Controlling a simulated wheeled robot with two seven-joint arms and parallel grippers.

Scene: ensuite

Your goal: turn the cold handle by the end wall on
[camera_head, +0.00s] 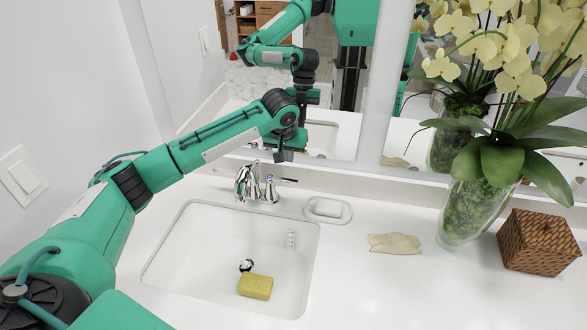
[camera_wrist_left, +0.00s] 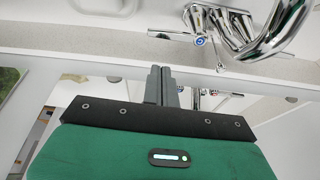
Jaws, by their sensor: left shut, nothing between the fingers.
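The chrome faucet (camera_head: 248,182) stands behind the sink by the end wall. Its cold handle (camera_head: 272,188) is on the right in the head view, with a thin lever pointing right. In the left wrist view, this handle (camera_wrist_left: 201,40) shows a blue disc, and its lever points left. My left gripper (camera_head: 283,155) is shut and empty, behind and above the lever near the mirror. In the left wrist view, my left gripper's fingers (camera_wrist_left: 161,72) are together, below and left of the handle, apart from it. My right gripper is out of view.
The sink basin (camera_head: 205,245) holds a yellow sponge (camera_head: 256,286). A soap dish (camera_head: 337,212) is right of the faucet, then a beige cloth-like piece (camera_head: 395,243), a vase of orchids (camera_head: 468,205) and a woven box (camera_head: 540,241). The mirror (camera_head: 340,90) stands close behind.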

